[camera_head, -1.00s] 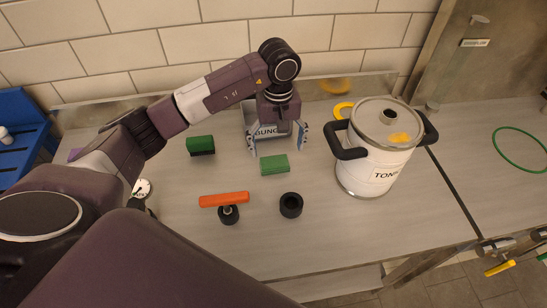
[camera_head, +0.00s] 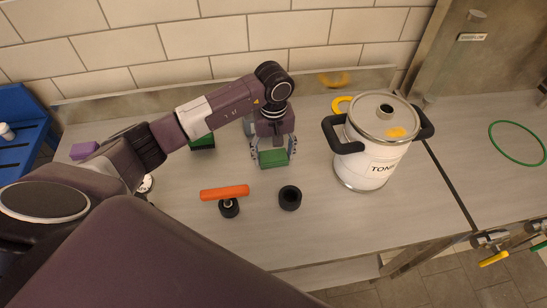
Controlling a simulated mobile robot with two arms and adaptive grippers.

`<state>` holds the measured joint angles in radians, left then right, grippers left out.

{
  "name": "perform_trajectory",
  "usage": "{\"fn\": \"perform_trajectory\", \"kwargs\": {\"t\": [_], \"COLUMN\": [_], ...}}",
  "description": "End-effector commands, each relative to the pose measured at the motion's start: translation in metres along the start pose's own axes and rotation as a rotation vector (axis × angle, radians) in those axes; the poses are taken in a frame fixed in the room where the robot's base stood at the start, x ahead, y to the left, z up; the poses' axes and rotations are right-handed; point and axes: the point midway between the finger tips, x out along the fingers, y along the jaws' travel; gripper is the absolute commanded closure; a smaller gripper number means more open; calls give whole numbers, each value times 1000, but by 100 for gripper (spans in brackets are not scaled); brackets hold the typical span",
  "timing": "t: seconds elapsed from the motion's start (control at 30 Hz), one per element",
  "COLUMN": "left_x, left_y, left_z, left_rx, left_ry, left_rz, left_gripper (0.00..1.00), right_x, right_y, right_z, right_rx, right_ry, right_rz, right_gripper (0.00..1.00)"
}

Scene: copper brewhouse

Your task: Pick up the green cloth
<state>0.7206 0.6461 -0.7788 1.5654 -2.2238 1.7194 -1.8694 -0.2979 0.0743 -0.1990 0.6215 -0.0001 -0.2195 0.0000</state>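My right gripper is not in view.
A white pot (camera_head: 375,145) with black handles stands to the right. An orange-handled tool (camera_head: 224,193) and a black ring (camera_head: 290,198) lie in front. A dark green block (camera_head: 203,142) sits left, partly behind my arm. A blue rack (camera_head: 22,135) is far left.

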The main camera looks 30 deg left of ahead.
Motion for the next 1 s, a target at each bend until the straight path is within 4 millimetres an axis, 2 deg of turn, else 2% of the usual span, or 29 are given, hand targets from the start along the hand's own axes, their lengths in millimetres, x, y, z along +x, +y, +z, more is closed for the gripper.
{"fn": "perform_trajectory", "kwargs": {"t": [0.03, 0.13, 0.17, 0.4, 0.57, 0.77, 1.0], "left_x": [0, 0, 0, -1, -11, -44, -114], "left_y": [0, 0, 0, 0, 0, 1, 1], "left_z": [0, 0, 0, 0, -1, -2, -2], "left_rx": [0, 0, 0, 0, 0, 1, 0], "left_ry": [0, 0, 0, 1, 2, 6, 8], "left_rz": [-1, -1, 0, 0, 1, 4, 5], "left_gripper": [51, 62, 63, 63, 63, 63, 63], "right_x": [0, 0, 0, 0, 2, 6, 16], "right_y": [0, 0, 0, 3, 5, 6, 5], "right_z": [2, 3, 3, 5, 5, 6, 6], "right_rx": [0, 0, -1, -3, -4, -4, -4], "right_ry": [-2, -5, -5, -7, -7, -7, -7], "right_rz": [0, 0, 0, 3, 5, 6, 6], "right_gripper": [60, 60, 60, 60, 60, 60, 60]}}
